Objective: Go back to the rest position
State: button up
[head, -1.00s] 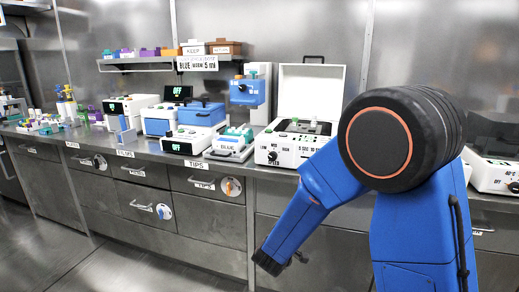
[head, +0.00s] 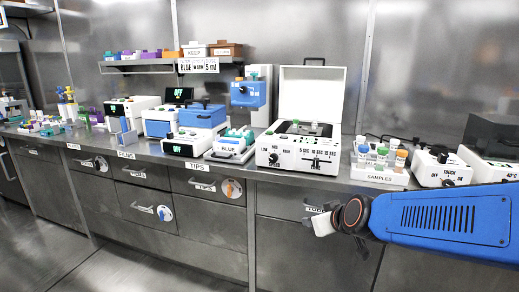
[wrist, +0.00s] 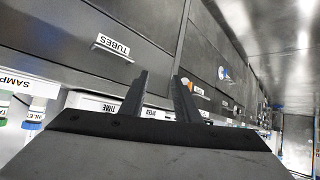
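My gripper (wrist: 161,76) shows in the wrist view with its two dark fingers apart and nothing between them. It is in the air in front of the drawer fronts, beside a drawer labelled TUBES (wrist: 113,46). In the head view my blue arm reaches in from the right edge, low in front of the counter. Its dark, orange-ringed joint is near the picture's lower right. The fingers cannot be made out in the head view.
The steel counter (head: 262,172) carries a white open-lidded device (head: 290,150), a SAMPLES rack (head: 380,174) and a TOUCH device (head: 440,167). Closed drawers (head: 205,215) lie below. The floor (head: 100,270) at the left is clear.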

jog(key=s+d+m+g+h, duration=0.1)
jog(key=s+d, duration=0.3)
jog(key=s, duration=0.4)
jog(key=s+d+f+m+g+h, duration=0.1)
jog(key=s+d, duration=0.3)
jog(key=s, duration=0.5)
jog(key=s+d+f+m+g+h, duration=0.1)
jog(key=s+d+m+g, duration=0.1)
jog(key=s, duration=0.7)
jog(key=shift+d+g, duration=0.8)
jog(key=shift+d, duration=0.45)
jog(key=shift+w, duration=0.1)
